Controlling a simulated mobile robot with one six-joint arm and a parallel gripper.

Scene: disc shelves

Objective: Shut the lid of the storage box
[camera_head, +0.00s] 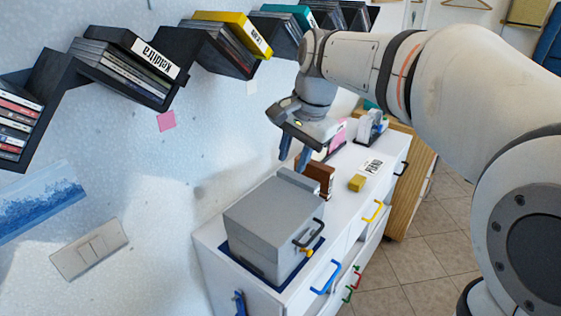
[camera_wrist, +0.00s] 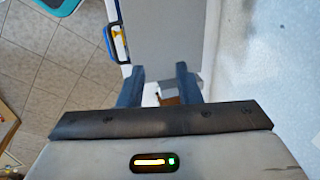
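The grey storage box (camera_head: 262,222) stands on a dark blue mat (camera_head: 243,262) on the near end of the white cabinet. Its top looks flat, and I see no clear gap under the lid; a dark handle (camera_head: 309,233) is on its front side. A narrow grey block shows at the box's far end. My gripper (camera_head: 294,152) is open and empty, pointing down above and beyond that far end, apart from the box. In the wrist view, my gripper's two fingers (camera_wrist: 158,74) are spread, with a grey surface of the box (camera_wrist: 166,30) ahead.
A brown object (camera_head: 318,178), a yellow block (camera_head: 357,183) and a label card (camera_head: 371,166) lie beyond the box. A tape dispenser (camera_head: 371,126) stands further back. Disc shelves (camera_head: 120,68) run along the wall on the left. Coloured drawer handles stick out from the cabinet front.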

